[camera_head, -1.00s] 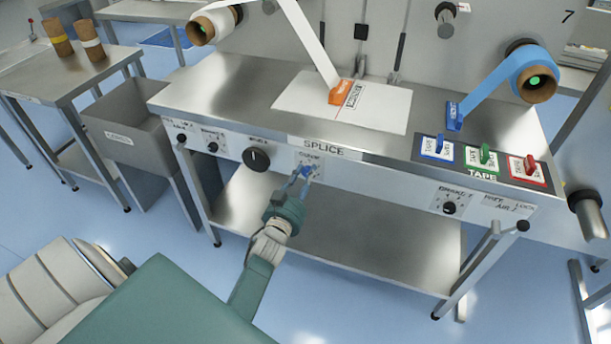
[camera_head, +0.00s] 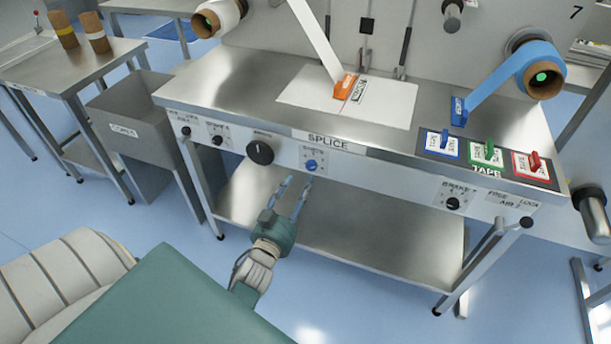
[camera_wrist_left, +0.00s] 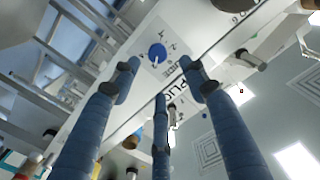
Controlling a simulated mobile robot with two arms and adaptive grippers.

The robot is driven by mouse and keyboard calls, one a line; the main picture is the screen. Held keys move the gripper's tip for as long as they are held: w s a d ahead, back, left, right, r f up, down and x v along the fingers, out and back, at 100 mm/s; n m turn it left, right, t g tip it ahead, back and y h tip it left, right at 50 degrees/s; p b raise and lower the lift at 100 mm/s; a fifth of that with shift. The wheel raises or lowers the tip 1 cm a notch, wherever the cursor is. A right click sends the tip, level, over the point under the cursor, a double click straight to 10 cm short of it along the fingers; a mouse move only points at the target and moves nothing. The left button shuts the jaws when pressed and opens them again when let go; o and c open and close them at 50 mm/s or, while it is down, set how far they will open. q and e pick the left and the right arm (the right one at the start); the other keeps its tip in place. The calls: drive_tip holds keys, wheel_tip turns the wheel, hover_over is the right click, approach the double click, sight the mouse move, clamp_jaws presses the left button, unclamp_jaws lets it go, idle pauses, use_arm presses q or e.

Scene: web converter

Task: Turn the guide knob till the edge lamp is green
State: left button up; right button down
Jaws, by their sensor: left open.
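The guide knob (camera_head: 311,165) is a small round blue knob on a white labelled plate on the front panel, below the SPLICE label. It also shows in the left wrist view (camera_wrist_left: 157,52), with a pale pointer mark and figures beside it. My left gripper (camera_head: 295,181) is open and empty, with its blue fingers pointing up at the panel just below the knob, apart from it. In the left wrist view the fingertips (camera_wrist_left: 160,80) are spread below the knob. I cannot pick out an edge lamp for certain. My right gripper is not in view.
A larger black knob (camera_head: 260,152) sits left of the guide knob. A brake knob (camera_head: 453,203) is further right. A lower shelf (camera_head: 370,240) lies below. A grey bin (camera_head: 125,115) stands at left.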

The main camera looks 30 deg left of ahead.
use_arm(q)
drive_tip(key=shift+v, duration=1.65)
